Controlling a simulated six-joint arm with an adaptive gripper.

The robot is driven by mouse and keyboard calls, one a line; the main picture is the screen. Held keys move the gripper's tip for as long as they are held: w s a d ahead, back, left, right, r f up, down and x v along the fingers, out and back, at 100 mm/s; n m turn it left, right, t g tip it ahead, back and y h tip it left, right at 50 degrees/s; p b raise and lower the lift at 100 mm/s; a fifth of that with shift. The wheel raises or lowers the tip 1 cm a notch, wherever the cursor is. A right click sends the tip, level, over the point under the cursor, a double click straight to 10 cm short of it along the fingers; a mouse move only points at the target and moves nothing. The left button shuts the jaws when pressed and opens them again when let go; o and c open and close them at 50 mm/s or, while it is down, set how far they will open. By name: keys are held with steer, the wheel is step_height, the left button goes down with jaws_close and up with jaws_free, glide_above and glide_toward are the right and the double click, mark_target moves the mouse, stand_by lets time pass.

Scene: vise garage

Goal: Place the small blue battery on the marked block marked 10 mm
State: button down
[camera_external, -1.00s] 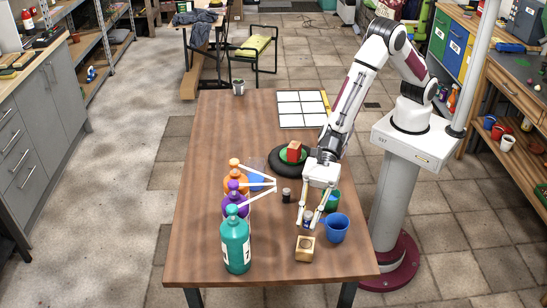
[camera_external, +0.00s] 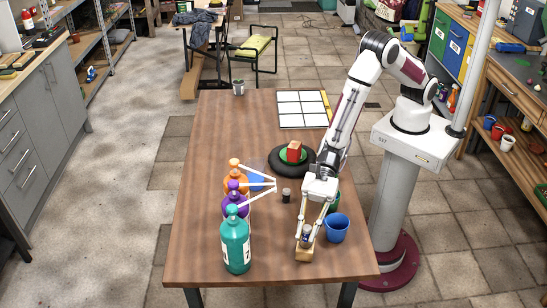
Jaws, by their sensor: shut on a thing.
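My gripper (camera_external: 306,238) is shut on the small blue battery (camera_external: 307,230), which is mostly hidden between the fingers. It points down at the light wooden block (camera_external: 304,256) near the front edge of the table. The fingers overlap the block's top in this view, so I cannot tell whether the battery touches it. Any marking on the block is too small to read.
Teal (camera_external: 236,245), purple and orange bottles with long white spouts stand at left. A black ring (camera_external: 275,161) lies farther back.

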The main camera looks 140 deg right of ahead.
steer(key=shift+f, duration=0.95)
steer(key=shift+f, duration=0.1)
steer(key=c, duration=1.9)
jaws_free()
steer(key=shift+f, duration=0.1)
steer(key=shift+r, duration=0.2)
steer(key=shift+v, duration=6)
